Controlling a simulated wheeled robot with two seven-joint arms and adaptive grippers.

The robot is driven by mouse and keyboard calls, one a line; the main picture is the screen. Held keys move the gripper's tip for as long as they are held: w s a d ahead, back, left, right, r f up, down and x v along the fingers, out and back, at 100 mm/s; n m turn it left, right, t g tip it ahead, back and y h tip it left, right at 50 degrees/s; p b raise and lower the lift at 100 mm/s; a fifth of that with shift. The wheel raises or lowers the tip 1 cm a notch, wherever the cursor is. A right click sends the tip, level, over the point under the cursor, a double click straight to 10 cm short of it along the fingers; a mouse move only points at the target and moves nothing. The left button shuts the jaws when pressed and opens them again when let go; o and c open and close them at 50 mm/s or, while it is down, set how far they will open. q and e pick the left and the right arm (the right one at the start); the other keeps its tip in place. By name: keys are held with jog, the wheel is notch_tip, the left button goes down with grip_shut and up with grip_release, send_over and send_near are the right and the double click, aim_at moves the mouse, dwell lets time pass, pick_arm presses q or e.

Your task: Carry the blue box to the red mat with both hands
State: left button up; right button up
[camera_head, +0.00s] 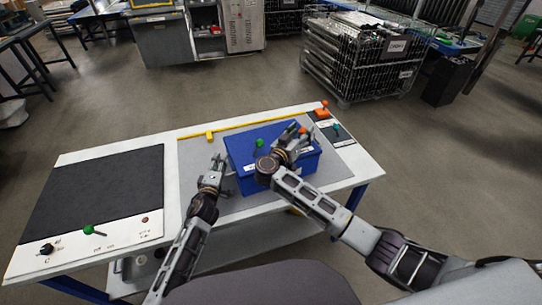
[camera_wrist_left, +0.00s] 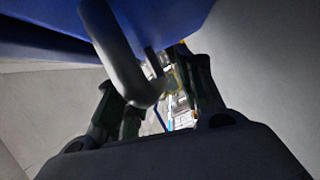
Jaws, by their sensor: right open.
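The blue box (camera_head: 243,150) sits on the grey middle area of the table. It holds a green-topped part and other items partly hidden by my right arm. My left gripper (camera_head: 216,165) is just left of the box. In the left wrist view its fingers (camera_wrist_left: 158,100) are apart, with a grey curved bar (camera_wrist_left: 118,50) between them; I cannot tell whether they touch it. The blue box side (camera_wrist_left: 45,30) fills the upper left there. My right gripper (camera_head: 294,136) is open over the box's right part. I see no red mat.
A dark mat (camera_head: 95,190) covers the table's left part, clear on top. A yellow strip (camera_head: 250,122) runs along the back. An orange-red block (camera_head: 321,113) and a dark panel with a green knob (camera_head: 336,130) are at the right end. A wire cage (camera_head: 360,60) stands beyond.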

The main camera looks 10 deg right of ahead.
pick_arm(q)
jog(key=shift+c, duration=0.2)
pick_arm(e)
jog(key=shift+c, duration=0.2)
pick_arm(q)
jog(key=c, duration=0.7)
pick_arm(e)
jog(key=c, duration=0.7)
pick_arm(q)
grip_shut()
pick_arm(e)
grip_shut()
